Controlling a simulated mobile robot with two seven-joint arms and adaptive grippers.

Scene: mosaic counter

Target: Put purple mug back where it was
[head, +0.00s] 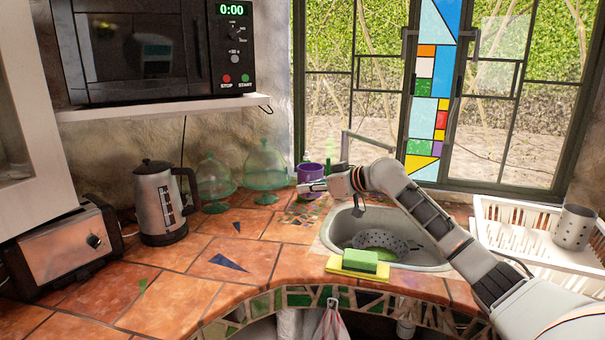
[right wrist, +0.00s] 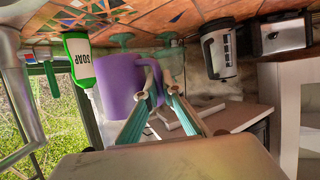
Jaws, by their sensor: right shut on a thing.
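The purple mug (head: 311,171) is at the back of the tiled counter, left of the sink, in the head view. It also shows in the right wrist view (right wrist: 117,82), which is turned upside down, with its handle towards the fingers. My right gripper (head: 316,186) reaches in from the right over the sink and is shut on the mug; its fingers (right wrist: 158,85) are at the handle. Whether the mug's base touches the counter, I cannot tell. My left gripper is not in view.
A green soap bottle (right wrist: 78,58) is close beside the mug. Two green glass domes (head: 264,165) and a kettle (head: 160,202) stand left. The sink (head: 338,235) with faucet, a sponge (head: 363,261) and a white dish rack (head: 515,232) lie right.

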